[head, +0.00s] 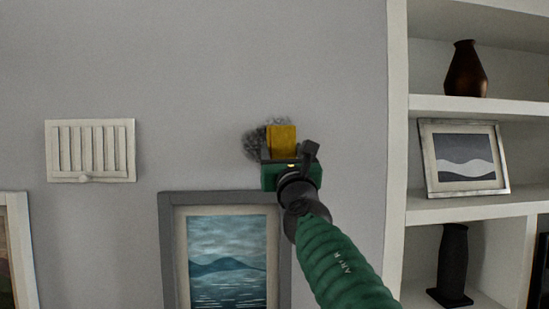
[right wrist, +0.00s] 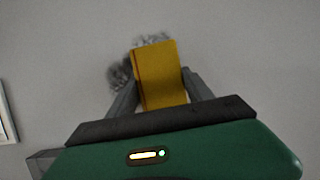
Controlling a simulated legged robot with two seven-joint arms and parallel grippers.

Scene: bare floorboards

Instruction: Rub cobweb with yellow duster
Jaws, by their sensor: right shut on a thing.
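The cobweb (head: 252,146) is a dark grey smudge on the grey wall, above the picture of a lake. It also shows in the right wrist view (right wrist: 121,76), partly hidden behind the duster. The yellow duster (head: 281,138) is a small yellow block held between the fingers of my right gripper (head: 290,158). In the right wrist view the duster (right wrist: 160,73) sits between both grey fingers and covers part of the cobweb. I cannot tell whether the duster touches the wall. My left gripper is not in view.
A framed lake picture (head: 228,262) hangs just below the cobweb. A white vent (head: 90,150) is on the wall at left. White shelves (head: 470,207) at right hold a brown vase (head: 466,70), a framed picture (head: 464,157) and a dark vase (head: 452,262).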

